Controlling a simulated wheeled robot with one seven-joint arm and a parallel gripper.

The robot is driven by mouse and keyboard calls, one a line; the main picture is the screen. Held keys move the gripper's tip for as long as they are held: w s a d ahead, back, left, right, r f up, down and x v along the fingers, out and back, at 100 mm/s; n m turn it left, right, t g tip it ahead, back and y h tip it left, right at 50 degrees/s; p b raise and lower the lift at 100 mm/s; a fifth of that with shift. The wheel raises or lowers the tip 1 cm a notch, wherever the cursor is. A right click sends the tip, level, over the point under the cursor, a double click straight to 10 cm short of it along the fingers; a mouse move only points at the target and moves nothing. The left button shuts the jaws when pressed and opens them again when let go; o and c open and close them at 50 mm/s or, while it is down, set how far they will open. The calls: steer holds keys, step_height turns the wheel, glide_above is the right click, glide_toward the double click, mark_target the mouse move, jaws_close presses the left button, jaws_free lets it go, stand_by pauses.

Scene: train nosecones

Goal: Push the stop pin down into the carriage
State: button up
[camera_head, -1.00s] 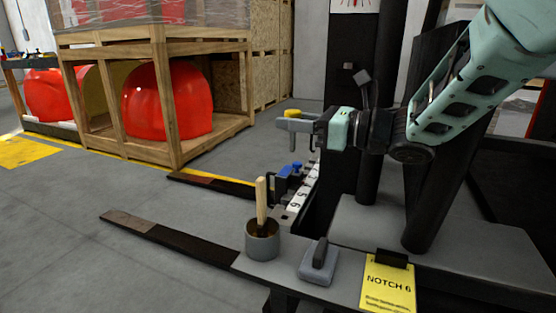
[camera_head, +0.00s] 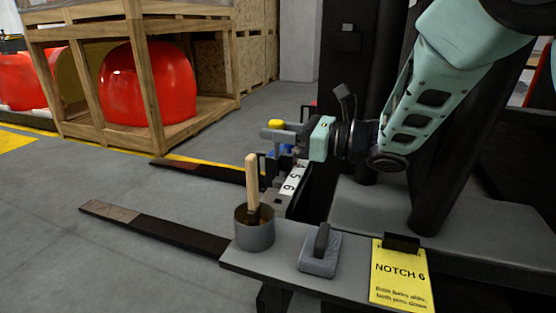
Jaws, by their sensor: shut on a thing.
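My gripper (camera_head: 288,136) points left above the numbered rail and is shut. A yellow-topped grey piece (camera_head: 276,124) shows at its fingertips; it looks like the stop pin, though the fingers hide most of it. The dark carriage (camera_head: 271,168) sits on the rail beneath the gripper. A blue part (camera_head: 284,150) on the carriage is partly hidden by the gripper. Whether the pin's lower end touches the carriage cannot be told.
The rail's white scale (camera_head: 291,183) shows a 6 near its front end. A grey cup with a wooden-handled tool (camera_head: 254,232), a grey block (camera_head: 320,253) and a yellow "NOTCH 6" card (camera_head: 400,275) stand in front. Long dark bars (camera_head: 150,228) extend left over the floor.

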mark_target(278, 159)
step_height(278, 159, down, 4)
steer(key=shift+f+b, duration=0.15)
steer(key=shift+b, duration=0.4)
steer(key=shift+d+b, duration=0.15)
steer(key=shift+b, duration=0.35)
step_height(278, 159, down, 6)
steer(key=b, duration=0.7)
steer(key=shift+f+b, duration=0.9)
steer(key=shift+b, duration=0.15)
steer(key=shift+s+f+b, duration=0.1)
steer(key=shift+f+b, duration=0.2)
stand_by(0.3)
